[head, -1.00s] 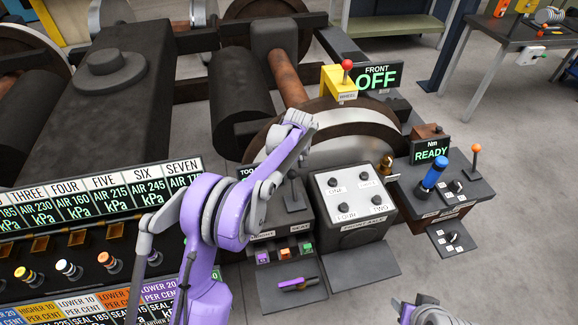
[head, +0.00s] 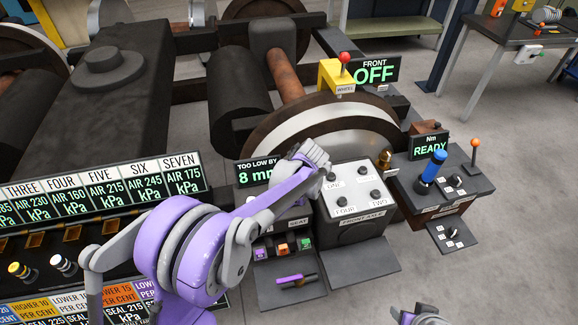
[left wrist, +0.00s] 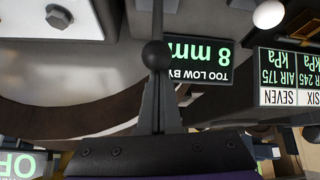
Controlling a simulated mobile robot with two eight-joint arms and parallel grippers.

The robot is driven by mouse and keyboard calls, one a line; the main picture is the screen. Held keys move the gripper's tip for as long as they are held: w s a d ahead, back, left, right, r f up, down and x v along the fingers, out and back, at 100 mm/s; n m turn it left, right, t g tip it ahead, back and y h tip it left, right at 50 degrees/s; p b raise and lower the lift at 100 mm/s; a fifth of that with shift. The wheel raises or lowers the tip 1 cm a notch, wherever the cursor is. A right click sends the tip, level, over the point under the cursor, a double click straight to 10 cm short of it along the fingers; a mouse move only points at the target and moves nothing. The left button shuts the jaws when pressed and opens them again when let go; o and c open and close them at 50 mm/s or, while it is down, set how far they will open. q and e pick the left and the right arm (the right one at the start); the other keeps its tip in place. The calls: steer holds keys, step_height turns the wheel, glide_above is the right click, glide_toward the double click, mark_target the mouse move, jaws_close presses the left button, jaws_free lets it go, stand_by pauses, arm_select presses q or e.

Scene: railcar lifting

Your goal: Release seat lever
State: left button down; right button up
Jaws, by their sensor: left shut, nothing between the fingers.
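The seat lever (left wrist: 155,55) is a dark stick with a black ball knob, seen upside down in the left wrist view. In the head view it is hidden behind my left arm, above the SEAT label (head: 298,222) on the dark control box. My left gripper (head: 313,152) is shut and empty over that box. In the wrist view its narrow fingertips (left wrist: 157,80) line up with the knob; I cannot tell whether they touch it. My right gripper (head: 418,315) shows only partly at the bottom edge, its jaws unclear.
A display (head: 258,173) reads too low by 8 mm. The grey FRONT AXLE button box (head: 352,200) stands just right of my left gripper. The large wheel (head: 270,140) rises behind. A blue-handled tool (head: 433,167) and an orange-knobbed lever (head: 475,150) stand farther right.

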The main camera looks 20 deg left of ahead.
arm_select(q)
steer(key=s+d+f+t+y+b, duration=0.1)
steer(key=s+d+t+y+b, duration=0.1)
steer(key=s, duration=0.4)
steer(key=shift+s+d+f+t+b, duration=0.2)
steer(key=shift+d+t+b, duration=0.25)
steer(key=shift+d, duration=0.5)
arm_select(e)
step_height(320, 180, down, 4)
steer(key=shift+s+r, duration=0.15)
steer(key=shift+r, duration=0.05)
arm_select(q)
steer(key=shift+s+f, duration=0.1)
steer(key=shift+f, duration=0.05)
steer(key=shift+s+d, duration=0.15)
arm_select(e)
steer(key=shift+r, duration=0.1)
